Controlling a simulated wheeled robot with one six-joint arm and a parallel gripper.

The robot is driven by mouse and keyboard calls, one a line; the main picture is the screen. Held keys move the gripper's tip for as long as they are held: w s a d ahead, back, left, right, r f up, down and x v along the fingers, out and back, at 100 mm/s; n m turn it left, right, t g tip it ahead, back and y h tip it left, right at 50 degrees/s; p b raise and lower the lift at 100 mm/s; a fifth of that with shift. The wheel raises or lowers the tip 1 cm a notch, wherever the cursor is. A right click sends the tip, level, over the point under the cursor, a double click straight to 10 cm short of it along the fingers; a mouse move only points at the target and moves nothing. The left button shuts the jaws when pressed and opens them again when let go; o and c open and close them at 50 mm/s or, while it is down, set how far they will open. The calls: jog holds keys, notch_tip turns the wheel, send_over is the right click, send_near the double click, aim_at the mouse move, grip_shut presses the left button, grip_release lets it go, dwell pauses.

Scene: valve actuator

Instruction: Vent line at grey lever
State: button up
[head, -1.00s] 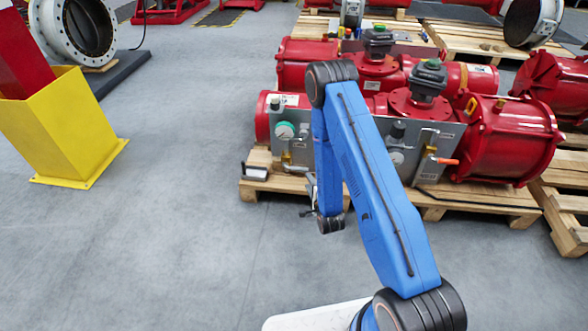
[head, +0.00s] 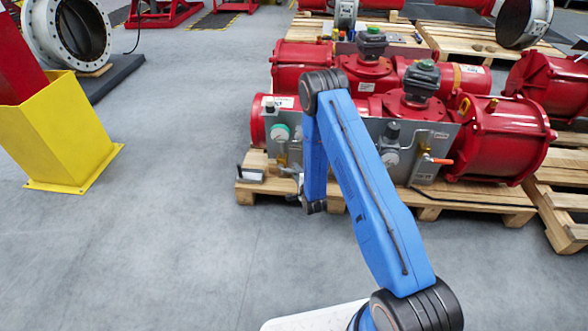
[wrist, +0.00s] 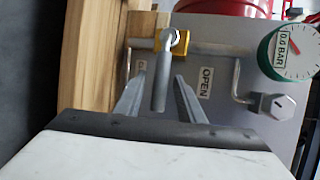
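The grey lever (wrist: 162,78) extends from a yellow valve body (wrist: 172,40) on the grey panel (wrist: 225,62) in the wrist view. It points toward my gripper (wrist: 158,100). The two fingers are apart, one on each side of the lever; I cannot tell whether either touches it. An "OPEN" label (wrist: 206,83) is to the right of the lever, and a partly hidden label starting with C (wrist: 139,68) is to the left. In the head view my gripper (head: 292,182) is low at the panel's left part, and the lever is not clear there.
A gauge (wrist: 290,52) reads 0.0 BAR. An orange lever (head: 441,161) is farther right on the panel. Red actuators (head: 500,135) sit on wooden pallets (head: 470,206). A yellow bollard-like box (head: 60,135) stands at left. The grey floor (head: 170,240) in front is clear.

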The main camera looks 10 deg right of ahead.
jog(key=shift+x, duration=2.1)
grip_shut()
